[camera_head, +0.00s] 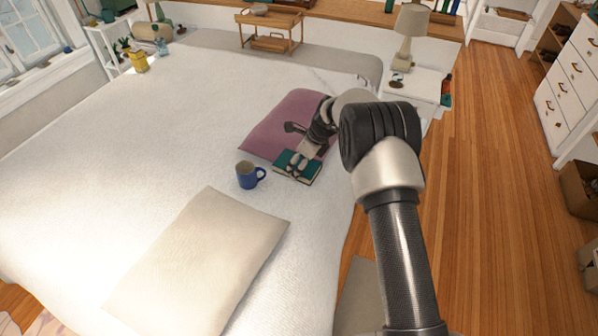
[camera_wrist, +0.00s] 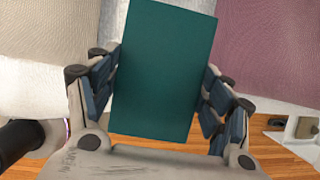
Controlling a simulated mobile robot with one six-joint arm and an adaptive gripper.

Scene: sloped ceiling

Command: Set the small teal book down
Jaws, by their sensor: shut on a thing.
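The small teal book (camera_head: 297,167) shows at my gripper (camera_head: 300,161), over the bed's right side between the blue mug and the purple pillow. In the wrist view the teal book (camera_wrist: 165,70) lies between the two fingers of my gripper (camera_wrist: 161,95), with its flat cover facing the camera. The fingers press on its two long sides. I cannot tell whether the book touches the bed.
A blue mug (camera_head: 247,175) stands on the white bed (camera_head: 120,150) just left of the book. A purple pillow (camera_head: 285,122) lies behind, a cream pillow (camera_head: 205,262) in front. A nightstand with a lamp (camera_head: 408,32) stands at the back right.

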